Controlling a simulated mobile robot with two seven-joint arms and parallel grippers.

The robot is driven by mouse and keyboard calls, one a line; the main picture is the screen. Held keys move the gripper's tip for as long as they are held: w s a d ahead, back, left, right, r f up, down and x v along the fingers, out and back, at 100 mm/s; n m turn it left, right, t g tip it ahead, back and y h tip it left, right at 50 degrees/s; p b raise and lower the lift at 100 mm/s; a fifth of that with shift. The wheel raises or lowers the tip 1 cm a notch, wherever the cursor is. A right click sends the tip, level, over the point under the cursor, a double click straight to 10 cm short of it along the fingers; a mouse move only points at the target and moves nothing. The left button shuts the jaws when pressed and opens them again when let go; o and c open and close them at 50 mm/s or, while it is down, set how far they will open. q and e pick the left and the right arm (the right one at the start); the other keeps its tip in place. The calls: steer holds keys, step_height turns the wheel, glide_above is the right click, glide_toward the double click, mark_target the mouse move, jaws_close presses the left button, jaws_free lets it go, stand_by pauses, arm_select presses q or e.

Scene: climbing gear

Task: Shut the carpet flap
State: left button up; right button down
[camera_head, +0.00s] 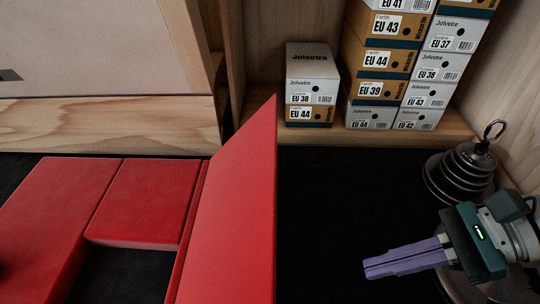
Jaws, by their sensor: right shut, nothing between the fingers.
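The carpet flap (230,210) is a red panel that stands raised and tilted near the middle of the head view. Its lower left edge meets the other red padded pieces. The red pad (143,195) lies flat to the left of it, beside a larger red pad (50,210). My right gripper (368,269) is at the lower right, to the right of the flap and apart from it. Its purple fingers are together, pointing left, with nothing between them. My left gripper is not in view.
Stacked shoe boxes (385,60) and a smaller stack (311,85) stand on a wooden shelf at the back. A dark coiled or stacked metal object with a ring (460,172) stands behind my right gripper. Dark floor (325,200) is clear between flap and gripper.

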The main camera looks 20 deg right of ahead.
steer(key=w+a+f+b, duration=0.3)
steer(key=a+b, duration=0.1)
steer(key=a, duration=0.6)
steer(key=shift+a, duration=0.35)
